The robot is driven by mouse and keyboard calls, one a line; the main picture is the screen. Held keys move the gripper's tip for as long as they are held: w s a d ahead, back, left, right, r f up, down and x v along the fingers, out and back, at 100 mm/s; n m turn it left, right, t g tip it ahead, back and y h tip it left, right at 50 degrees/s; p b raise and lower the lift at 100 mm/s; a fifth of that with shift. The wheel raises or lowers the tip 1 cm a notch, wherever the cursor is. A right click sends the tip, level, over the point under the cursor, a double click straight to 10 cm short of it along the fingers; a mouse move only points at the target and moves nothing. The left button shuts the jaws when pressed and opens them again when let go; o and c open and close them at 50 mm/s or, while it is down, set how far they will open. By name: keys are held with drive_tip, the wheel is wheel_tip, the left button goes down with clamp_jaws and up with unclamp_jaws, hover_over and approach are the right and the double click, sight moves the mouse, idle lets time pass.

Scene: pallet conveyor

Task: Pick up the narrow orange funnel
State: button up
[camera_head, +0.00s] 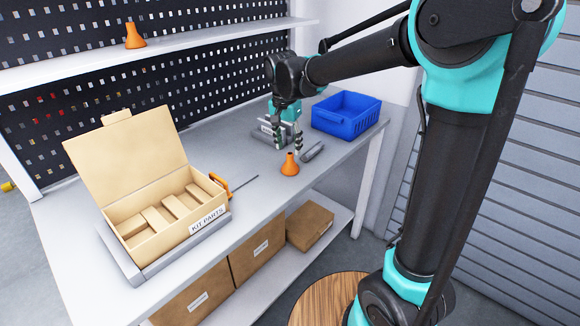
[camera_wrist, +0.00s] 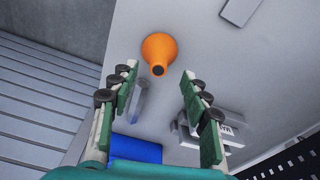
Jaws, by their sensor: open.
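An orange funnel (camera_head: 290,165) stands upright on the grey workbench, wide end down, near its front edge. In the wrist view the funnel (camera_wrist: 159,46) shows from above, its dark narrow opening toward the camera. My gripper (camera_head: 287,149) points down just above and behind it. In the wrist view my gripper (camera_wrist: 160,71) is open and empty, with the spout near the gap between the fingertips and no visible contact. A second orange funnel (camera_head: 134,36) stands on the upper shelf. I cannot tell for certain which funnel is narrower.
A grey bar (camera_head: 312,151) lies right of the bench funnel. A grey labelled holder (camera_head: 268,134) is behind my gripper, and a blue bin (camera_head: 346,114) is at the right. An open kit box (camera_head: 190,232) and an orange-handled tool (camera_head: 222,186) lie left.

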sight(290, 154)
drive_tip(key=shift+w+d+f, duration=0.15)
drive_tip(key=shift+w+f, duration=0.05)
drive_tip(key=shift+f, duration=1)
drive_tip(key=shift+w+d+f, duration=0.1)
drive_tip(key=shift+w+f, duration=0.1)
drive_tip(key=shift+f, duration=0.95)
drive_tip(key=shift+c, duration=0.6)
clamp_jaws()
